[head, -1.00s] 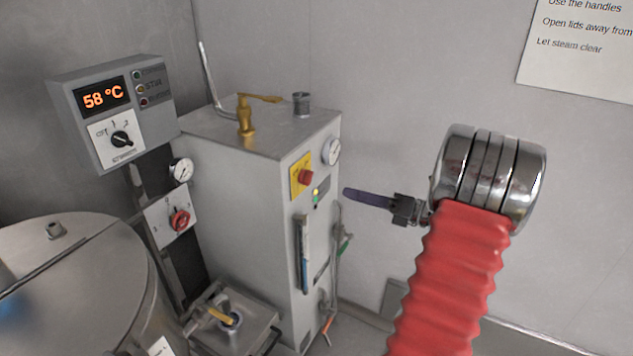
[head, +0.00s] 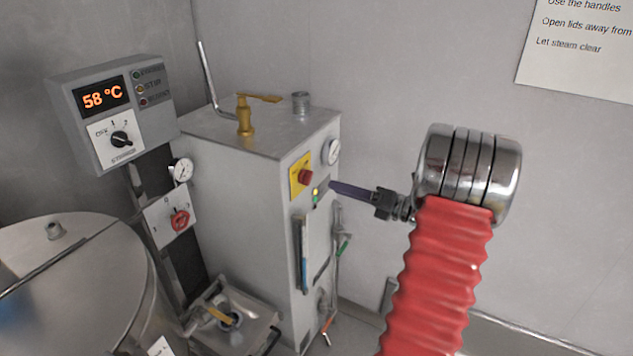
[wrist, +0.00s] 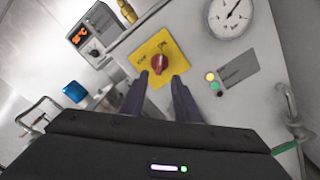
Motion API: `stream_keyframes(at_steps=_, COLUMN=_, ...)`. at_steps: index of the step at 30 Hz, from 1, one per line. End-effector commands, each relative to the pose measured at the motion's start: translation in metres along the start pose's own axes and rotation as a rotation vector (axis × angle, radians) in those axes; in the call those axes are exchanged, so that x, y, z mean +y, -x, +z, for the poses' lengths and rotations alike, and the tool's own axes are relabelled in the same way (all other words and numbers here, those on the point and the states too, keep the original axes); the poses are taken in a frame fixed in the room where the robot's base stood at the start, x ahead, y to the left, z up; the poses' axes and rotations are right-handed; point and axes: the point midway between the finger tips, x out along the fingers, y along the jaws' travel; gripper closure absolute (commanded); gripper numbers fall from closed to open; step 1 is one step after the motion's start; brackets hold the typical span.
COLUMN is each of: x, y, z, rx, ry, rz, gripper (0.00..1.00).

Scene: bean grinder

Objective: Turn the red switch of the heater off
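The heater is a grey box cabinet (head: 245,170) standing by the wall. Its red switch (head: 305,176) sits on a yellow plate (head: 297,188) high on the cabinet's front. In the wrist view the red switch (wrist: 159,63) on the yellow plate (wrist: 160,43) lies just beyond my fingertips, roughly centred between them. My gripper (head: 332,186) is to the right of the switch in the head view, pointing left at the cabinet. In the wrist view my gripper (wrist: 161,79) is open, with an empty gap between two dark purple fingers. I see no contact with the switch.
A round gauge (wrist: 231,18) and small yellow and green lights (wrist: 211,82) sit right of the switch. A control box (head: 110,110) reads 58 °C. Another red knob (head: 179,219) is on a separate panel. A brass valve (head: 246,115) stands on the heater; a metal vessel (head: 75,275) is at left.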

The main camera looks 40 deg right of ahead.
Motion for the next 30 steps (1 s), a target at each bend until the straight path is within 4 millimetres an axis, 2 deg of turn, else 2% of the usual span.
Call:
stream_keyframes(at_steps=9, x=0.001, y=-0.051, z=-0.001, rx=0.002, ry=0.0, rz=0.003, gripper=0.71)
stream_keyframes(at_steps=15, x=0.0, y=-0.074, z=-0.001, rx=0.002, ry=0.0, rz=0.002, gripper=0.71)
stream_keyframes(at_steps=19, x=0.0, y=-0.081, z=0.0, rx=0.002, ry=0.0, rz=0.001, gripper=0.71)
stream_keyframes(at_steps=27, x=0.0, y=-0.082, z=0.0, rx=0.001, ry=0.0, rz=0.001, gripper=0.71)
stream_keyframes(at_steps=30, x=0.0, y=-0.082, z=0.0, rx=0.001, ry=0.0, rz=0.001, gripper=0.77)
